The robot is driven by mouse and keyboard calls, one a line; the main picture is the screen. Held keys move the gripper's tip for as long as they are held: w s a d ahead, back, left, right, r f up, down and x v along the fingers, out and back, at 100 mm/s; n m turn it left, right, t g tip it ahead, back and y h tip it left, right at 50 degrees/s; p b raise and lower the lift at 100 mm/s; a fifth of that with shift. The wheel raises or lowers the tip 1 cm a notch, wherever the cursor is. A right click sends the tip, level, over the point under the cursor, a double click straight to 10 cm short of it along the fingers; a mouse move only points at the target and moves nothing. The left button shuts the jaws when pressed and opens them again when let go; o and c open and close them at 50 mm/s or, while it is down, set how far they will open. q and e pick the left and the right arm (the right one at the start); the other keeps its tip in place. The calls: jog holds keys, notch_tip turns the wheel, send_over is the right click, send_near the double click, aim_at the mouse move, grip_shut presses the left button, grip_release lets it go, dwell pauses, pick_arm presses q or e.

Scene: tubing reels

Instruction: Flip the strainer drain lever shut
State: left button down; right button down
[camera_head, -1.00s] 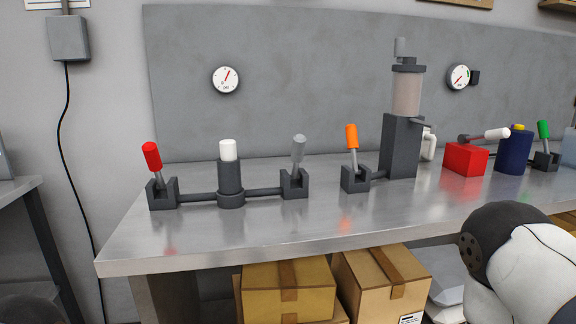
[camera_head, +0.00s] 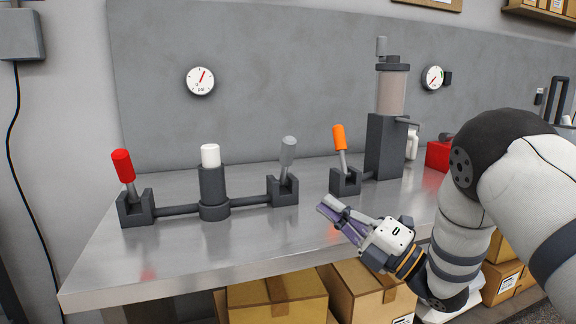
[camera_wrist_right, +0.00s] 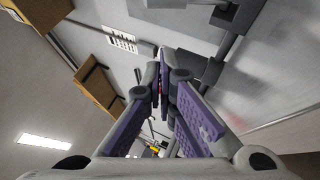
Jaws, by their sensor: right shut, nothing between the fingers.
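An orange-handled lever (camera_head: 339,138) leans slightly left in its dark bracket (camera_head: 345,182) on the bench. A pipe joins this bracket to a dark column with a clear cylinder (camera_head: 391,92) on top, which looks like the strainer. A grey lever (camera_head: 288,152) and a red lever (camera_head: 123,166) stand in brackets either side of a white-topped post (camera_head: 210,156). My right gripper (camera_head: 328,207) is shut and empty, in front of and below the orange lever, apart from it. Its purple fingers (camera_wrist_right: 160,85) meet in the right wrist view. My left gripper is out of view.
The metal bench top (camera_head: 200,262) is clear in front of the levers. Gauges hang on the back panel (camera_head: 280,80). My right arm partly hides a red block (camera_head: 438,155) and the bench's right side. Cardboard boxes (camera_head: 278,304) sit below.

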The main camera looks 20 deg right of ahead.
aim_at(285, 164)
jog(key=w+d+x, duration=0.1)
jog(key=d+x, duration=0.1)
jog(key=x, duration=1.1)
jog(key=shift+w+d+r, duration=0.15)
jog(key=shift+d+r, duration=0.05)
